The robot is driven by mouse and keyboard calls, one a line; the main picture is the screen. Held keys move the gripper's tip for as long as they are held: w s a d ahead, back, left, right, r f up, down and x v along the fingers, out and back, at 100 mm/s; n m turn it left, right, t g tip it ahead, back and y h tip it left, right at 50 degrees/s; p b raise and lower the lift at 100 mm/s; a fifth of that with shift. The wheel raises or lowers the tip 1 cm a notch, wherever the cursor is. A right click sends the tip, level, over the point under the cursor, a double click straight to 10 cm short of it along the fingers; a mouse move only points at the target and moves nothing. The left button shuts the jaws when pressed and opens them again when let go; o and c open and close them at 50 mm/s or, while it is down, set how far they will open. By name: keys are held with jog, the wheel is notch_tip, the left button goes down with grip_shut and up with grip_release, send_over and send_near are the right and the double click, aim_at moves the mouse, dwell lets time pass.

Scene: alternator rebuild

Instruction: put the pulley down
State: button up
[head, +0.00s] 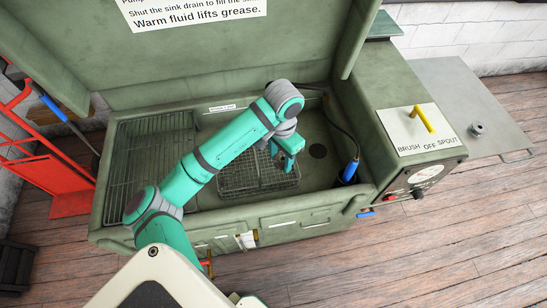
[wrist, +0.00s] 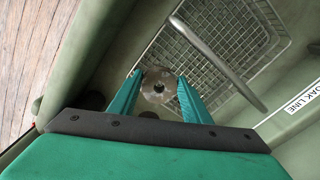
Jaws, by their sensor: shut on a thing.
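The pulley (wrist: 157,86) is a round grey metal disc with a hole in its middle. My gripper (wrist: 159,82) is shut on it, one teal fingertip on each side, in the wrist view. In the head view my gripper (head: 287,163) points down into the sink over the right part of a wire basket (head: 240,187); the pulley is not clear there. In the wrist view the pulley shows at the edge of the wire basket (wrist: 235,30). I cannot tell its height above the basket or the sink floor.
The basket's handle bar (wrist: 215,55) crosses the wrist view. A wire rack (head: 150,160) fills the sink's left side. The sink floor (head: 318,178) right of the basket is bare, near a drain and a blue-handled brush (head: 349,171). A small metal part (head: 477,129) stands on the side table (head: 455,85).

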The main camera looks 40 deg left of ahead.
jog(key=w+a+f, duration=0.1)
jog(key=f, duration=0.1)
jog(key=w+a+f, duration=0.1)
jog(key=a+f, duration=0.1)
jog(key=w+a+f, duration=0.1)
jog(key=a+f, duration=0.1)
jog(key=shift+f, duration=1.65)
jog(key=shift+f, duration=0.2)
jog(key=o, duration=1.3)
jog(key=shift+r, duration=0.1)
notch_tip(320, 180, up, 12)
jog(key=shift+r, duration=0.1)
